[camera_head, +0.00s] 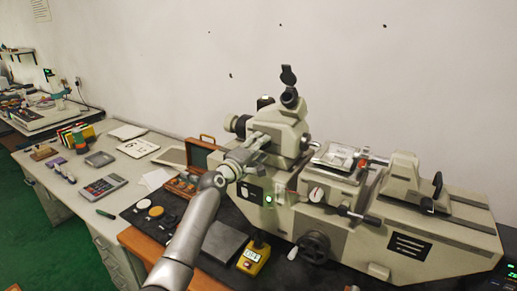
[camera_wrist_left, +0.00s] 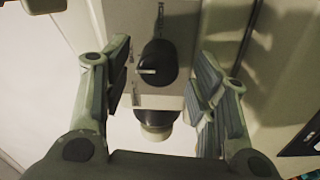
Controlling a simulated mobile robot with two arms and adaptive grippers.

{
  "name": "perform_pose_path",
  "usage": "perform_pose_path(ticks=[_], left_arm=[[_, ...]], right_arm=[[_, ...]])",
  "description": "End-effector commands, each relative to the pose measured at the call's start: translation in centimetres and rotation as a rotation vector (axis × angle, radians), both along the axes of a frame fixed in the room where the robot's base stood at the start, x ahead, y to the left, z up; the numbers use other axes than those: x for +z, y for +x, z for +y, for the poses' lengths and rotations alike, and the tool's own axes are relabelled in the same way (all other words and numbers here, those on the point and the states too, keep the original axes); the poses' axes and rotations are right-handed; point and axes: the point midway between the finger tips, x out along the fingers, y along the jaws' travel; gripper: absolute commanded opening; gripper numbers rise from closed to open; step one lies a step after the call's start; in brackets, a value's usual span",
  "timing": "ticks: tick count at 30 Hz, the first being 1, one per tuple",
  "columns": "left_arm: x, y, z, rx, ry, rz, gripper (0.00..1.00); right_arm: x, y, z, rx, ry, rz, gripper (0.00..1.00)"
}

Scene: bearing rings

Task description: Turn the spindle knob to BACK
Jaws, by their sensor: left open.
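A black knob (camera_wrist_left: 157,63) with a short pale index line sits on a grey plate of the machine in the left wrist view. The line lies nearly level, toward the left of the knob. Small markings on the plate are too blurred to read. My left gripper (camera_wrist_left: 162,85) is open, with one finger on each side of the knob and a gap on both sides. In the head view my left gripper (camera_head: 262,138) is at the machine's upper head (camera_head: 287,128), and I cannot make out this knob there. My right gripper is not in view.
A rounded pale-rimmed part (camera_wrist_left: 157,125) lies below the knob, between the fingers. The machine's bed (camera_head: 425,218) extends right, with a dark handwheel (camera_head: 314,247) in front. A yellow box (camera_head: 254,259) stands on the black mat. A calculator (camera_head: 103,186) lies on the left desk.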

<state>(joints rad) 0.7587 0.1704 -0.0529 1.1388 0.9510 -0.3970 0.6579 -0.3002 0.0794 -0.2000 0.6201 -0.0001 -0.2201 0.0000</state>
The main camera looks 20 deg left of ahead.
Motion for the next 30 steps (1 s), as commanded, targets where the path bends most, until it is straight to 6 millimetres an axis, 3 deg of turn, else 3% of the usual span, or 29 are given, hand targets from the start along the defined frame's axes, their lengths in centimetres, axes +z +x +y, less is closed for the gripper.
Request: perform_pose_path(ticks=[11,30], left_arm=[[-0.1,-1.7,0.4,0.0,0.0,-0.002,0.54],[-0.5,-10.3,2.7,0.0,0.001,0.001,0.54]], right_arm=[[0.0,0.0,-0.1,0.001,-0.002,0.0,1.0],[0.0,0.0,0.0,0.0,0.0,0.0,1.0]])
